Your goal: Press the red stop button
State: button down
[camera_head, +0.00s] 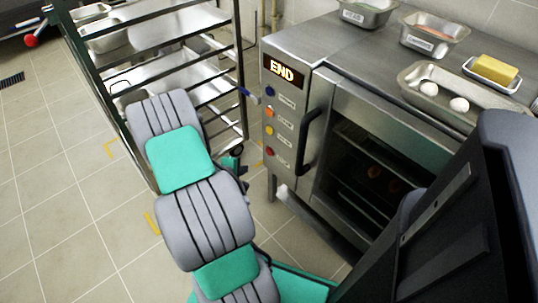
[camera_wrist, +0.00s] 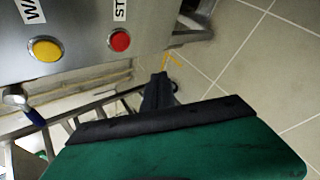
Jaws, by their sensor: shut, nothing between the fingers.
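The red stop button (camera_head: 269,150) is the lowest in a column of buttons on the front panel of the steel oven (camera_head: 288,108). In the wrist view the red button (camera_wrist: 119,40) sits at the upper left, beside a partly cut-off label reading "ST". My gripper (camera_wrist: 160,80) is shut and empty, its dark fingertips below and to the right of the red button in that view, apparently apart from it. In the head view my gripper is mostly hidden behind my grey and green arm.
A yellow button (camera_wrist: 45,49) sits beside the red one. The oven display (camera_head: 282,71) reads "END", and its door has a dark handle (camera_head: 308,137). A tray rack (camera_head: 243,75) stands close at the left of the oven. Trays and butter (camera_head: 494,69) stand on top. Tiled floor lies open at left.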

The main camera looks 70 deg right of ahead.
jog(key=s+d, duration=0.4)
jog(key=d, duration=0.4)
jog(key=shift+b, duration=0.3)
dwell(1.9)
jog(key=shift+s+d, duration=0.1)
jog(key=shift+d, duration=0.2)
jog(key=shift+s+d, duration=0.2)
jog(key=shift+d, duration=0.15)
dwell(0.8)
jog(key=shift+a, duration=0.1)
jog(key=shift+w+a, duration=0.35)
jog(key=shift+a, duration=0.3)
jog(key=shift+w+a+p, duration=0.15)
jog(key=shift+w+a, duration=0.25)
jog(key=shift+a, duration=0.35)
jog(key=shift+w+a+p, duration=0.1)
jog(key=shift+w+a, duration=0.25)
jog(key=shift+a, duration=0.4)
jog(key=shift+w+a+p, duration=0.15)
jog(key=shift+w+a, duration=0.25)
jog(key=shift+a, duration=0.35)
